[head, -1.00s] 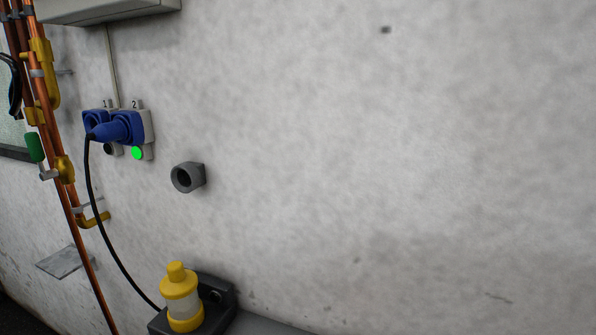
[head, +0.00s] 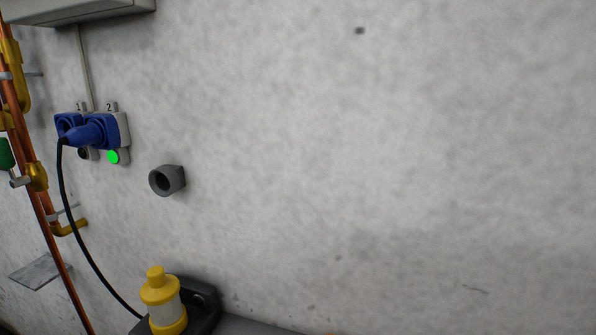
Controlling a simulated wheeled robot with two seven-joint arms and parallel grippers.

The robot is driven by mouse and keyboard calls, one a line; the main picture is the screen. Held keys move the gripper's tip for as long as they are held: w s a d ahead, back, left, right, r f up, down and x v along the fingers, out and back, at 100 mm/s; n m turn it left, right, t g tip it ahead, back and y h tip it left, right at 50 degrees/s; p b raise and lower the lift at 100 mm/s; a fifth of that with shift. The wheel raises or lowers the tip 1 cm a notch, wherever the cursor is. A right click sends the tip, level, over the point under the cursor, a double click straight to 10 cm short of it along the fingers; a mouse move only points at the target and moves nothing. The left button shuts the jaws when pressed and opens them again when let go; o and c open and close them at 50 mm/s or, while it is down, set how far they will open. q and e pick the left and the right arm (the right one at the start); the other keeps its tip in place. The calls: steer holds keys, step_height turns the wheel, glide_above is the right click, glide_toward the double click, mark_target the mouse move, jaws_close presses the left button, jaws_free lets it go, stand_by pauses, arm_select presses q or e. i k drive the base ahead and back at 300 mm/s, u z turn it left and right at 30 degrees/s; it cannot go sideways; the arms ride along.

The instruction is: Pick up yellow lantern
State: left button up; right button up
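The yellow lantern (head: 157,285) has a yellow cap, a pale clear middle and a yellow base. It stands upright at the bottom left of the head view, on or in front of a dark base (head: 205,297) near the wall. Its lowest part is close to the bottom edge of the picture. Neither of my grippers shows in the head view.
A black cable (head: 75,225) hangs from there towards the lantern. A grey hollow fitting (head: 167,180) juts from the wall. Copper pipes (head: 38,190) run down at left. A grey surface (head: 245,325) lies right of the dark base.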

mark_target(161, 296)
steer(key=u, duration=2.35)
steer(key=k, duration=1.45)
steer(key=z, duration=1.75)
steer(key=i, duration=0.5)
